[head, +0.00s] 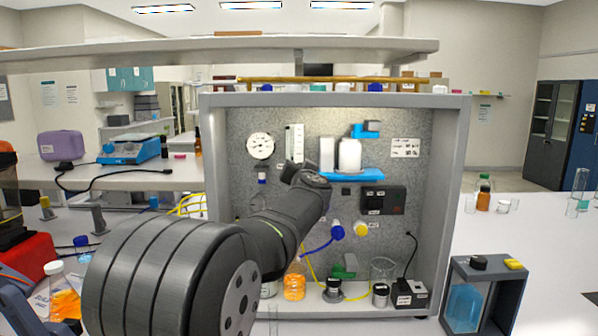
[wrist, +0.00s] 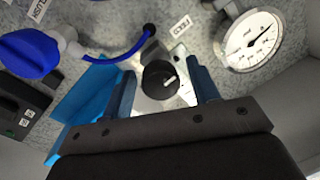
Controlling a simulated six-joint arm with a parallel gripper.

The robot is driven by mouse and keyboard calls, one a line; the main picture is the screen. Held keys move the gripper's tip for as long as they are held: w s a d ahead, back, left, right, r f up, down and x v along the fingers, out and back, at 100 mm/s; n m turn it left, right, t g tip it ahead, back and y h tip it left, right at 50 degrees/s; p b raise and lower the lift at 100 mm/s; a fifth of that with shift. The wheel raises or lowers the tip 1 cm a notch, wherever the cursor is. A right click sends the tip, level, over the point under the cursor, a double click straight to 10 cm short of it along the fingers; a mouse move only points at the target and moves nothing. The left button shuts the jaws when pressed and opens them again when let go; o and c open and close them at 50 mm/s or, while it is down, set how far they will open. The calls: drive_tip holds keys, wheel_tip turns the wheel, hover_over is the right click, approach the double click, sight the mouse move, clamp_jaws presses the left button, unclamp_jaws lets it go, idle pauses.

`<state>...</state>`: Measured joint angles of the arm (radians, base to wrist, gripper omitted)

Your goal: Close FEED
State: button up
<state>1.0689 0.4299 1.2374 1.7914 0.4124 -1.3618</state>
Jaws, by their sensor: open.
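The FEED valve is a round black knob (wrist: 160,79) with a short white mark, in the middle of the wrist view. A label reading FEED (wrist: 181,28) sits upside down near it on the speckled panel. My gripper (wrist: 161,69) is open, with one blue-grey finger on each side of the knob. A gap shows between each finger and the knob, so it appears not gripped. In the head view my arm reaches to the panel (head: 290,135) and hides the knob and the fingers.
A pressure gauge (wrist: 250,40) is close to the right finger. A blue knob (wrist: 30,52) with a blue tube and a blue shelf (wrist: 82,100) lie to the left. In the head view, a white bottle (head: 349,156) stands on the shelf and glassware on the rig's base.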

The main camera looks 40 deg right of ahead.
drive_tip(key=shift+c, duration=0.2)
drive_tip(key=c, duration=0.9)
drive_tip(key=shift+m, duration=0.3)
drive_tip(key=m, duration=0.4)
drive_tip(key=shift+m+h, duration=0.3)
drive_tip(key=shift+h, duration=0.1)
drive_tip(key=m, duration=0.4)
drive_tip(key=shift+m, duration=0.4)
drive_tip(key=m+h, duration=0.1)
drive_tip(key=m, duration=0.4)
drive_tip(key=shift+f+m+h, duration=0.1)
drive_tip(key=shift+m+h, duration=0.4)
drive_tip(key=shift+m, duration=1.7)
